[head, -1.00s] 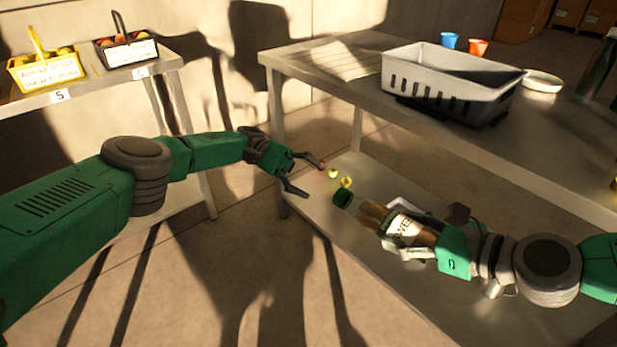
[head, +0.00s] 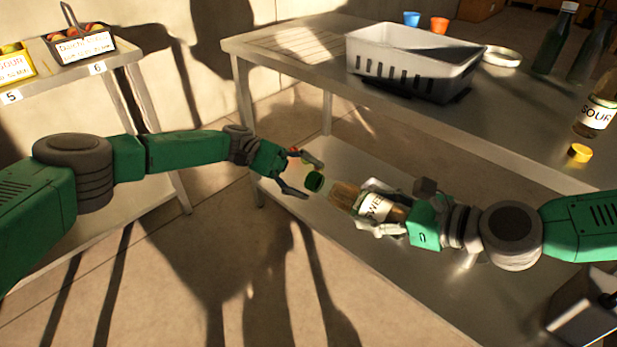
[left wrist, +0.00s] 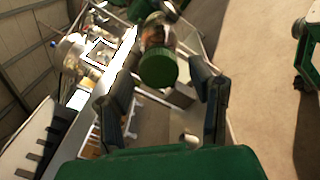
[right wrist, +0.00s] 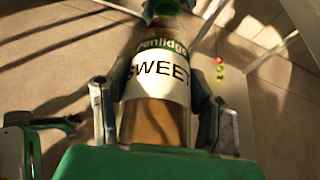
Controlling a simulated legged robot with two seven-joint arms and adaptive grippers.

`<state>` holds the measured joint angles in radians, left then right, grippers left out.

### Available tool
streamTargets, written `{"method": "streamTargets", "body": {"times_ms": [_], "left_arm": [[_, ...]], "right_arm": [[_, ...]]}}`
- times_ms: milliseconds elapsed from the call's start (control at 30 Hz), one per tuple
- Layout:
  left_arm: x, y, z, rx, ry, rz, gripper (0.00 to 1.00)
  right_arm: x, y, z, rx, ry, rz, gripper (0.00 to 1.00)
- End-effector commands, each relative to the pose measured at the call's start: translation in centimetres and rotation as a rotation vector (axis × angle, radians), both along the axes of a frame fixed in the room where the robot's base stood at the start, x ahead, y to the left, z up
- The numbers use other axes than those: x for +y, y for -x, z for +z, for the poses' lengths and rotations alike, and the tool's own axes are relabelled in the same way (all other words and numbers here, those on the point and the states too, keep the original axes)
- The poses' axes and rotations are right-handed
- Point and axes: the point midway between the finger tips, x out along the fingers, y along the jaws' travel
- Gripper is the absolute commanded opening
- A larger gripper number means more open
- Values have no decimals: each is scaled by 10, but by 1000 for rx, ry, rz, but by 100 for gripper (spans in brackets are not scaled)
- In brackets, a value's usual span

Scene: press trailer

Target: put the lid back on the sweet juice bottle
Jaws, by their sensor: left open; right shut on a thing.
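The sweet juice bottle (head: 374,208), with a white label reading SWEET, is tilted with its neck toward the left. My right gripper (head: 380,211) is shut around its body; the right wrist view shows the label (right wrist: 158,70) between the fingers. A green lid (head: 315,182) is at the neck end; I cannot tell how firmly it sits. My left gripper (head: 312,180) is open, its fingers on either side of the lid in the picture. In the left wrist view the lid (left wrist: 158,68) shows between the open fingers, not clearly touched.
A grey crate (head: 400,83) stands on the metal table (head: 510,140). A SOUR bottle (head: 597,108) and a yellow lid (head: 579,153) are at the right. The lower shelf (head: 440,280) lies below the bottle.

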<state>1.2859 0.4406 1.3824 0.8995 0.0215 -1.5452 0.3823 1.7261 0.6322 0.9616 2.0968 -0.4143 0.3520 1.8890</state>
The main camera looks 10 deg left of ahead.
Motion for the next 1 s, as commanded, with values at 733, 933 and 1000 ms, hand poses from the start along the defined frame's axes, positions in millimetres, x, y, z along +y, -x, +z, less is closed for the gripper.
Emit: {"method": "streamTargets", "body": {"times_ms": [733, 933, 1000], "left_arm": [[-6, 3, 1, -34, 15, 1, 0], [-6, 3, 1, -31, 15, 1, 53], [-6, 3, 1, -30, 14, 1, 56]], "right_arm": [[0, -1, 2, -3, -2, 0, 0], [0, -1, 2, -3, -2, 0, 0], [0, -1, 2, -3, -2, 0, 0]]}}
